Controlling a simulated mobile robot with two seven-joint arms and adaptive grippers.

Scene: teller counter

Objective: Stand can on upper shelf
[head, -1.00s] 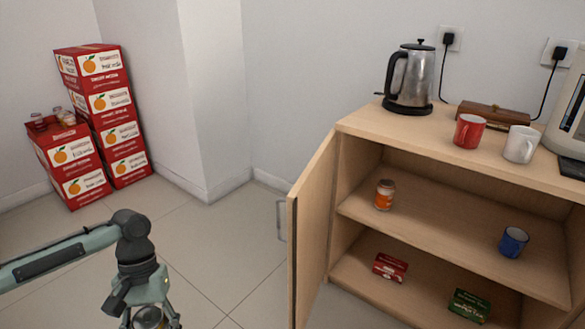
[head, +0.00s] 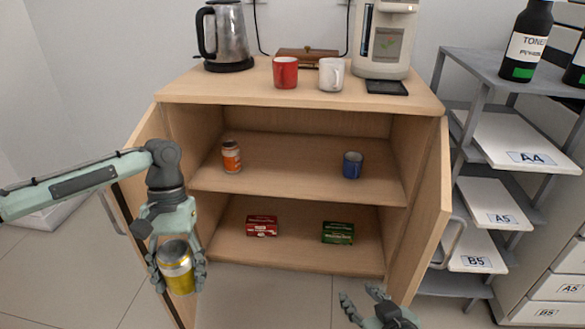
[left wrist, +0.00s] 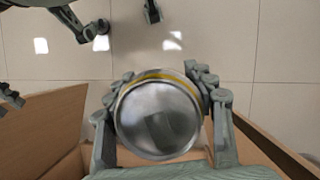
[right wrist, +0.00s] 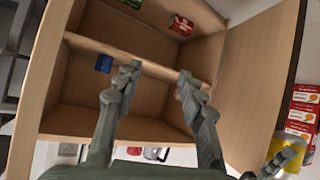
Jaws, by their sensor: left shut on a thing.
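My left gripper (head: 178,272) is shut on a yellow can with silver ends (head: 177,268), held in front of the cabinet's left side. In the left wrist view the can's round metal end (left wrist: 158,117) sits between the fingers.
Both cabinet doors (head: 428,215) stand open. Red (head: 262,226) and green (head: 338,233) boxes lie on the lower shelf. A kettle (head: 226,38), red mug (head: 285,72), white mug (head: 331,74) and coffee machine (head: 384,40) stand on top. A paper rack (head: 500,140) stands at right.

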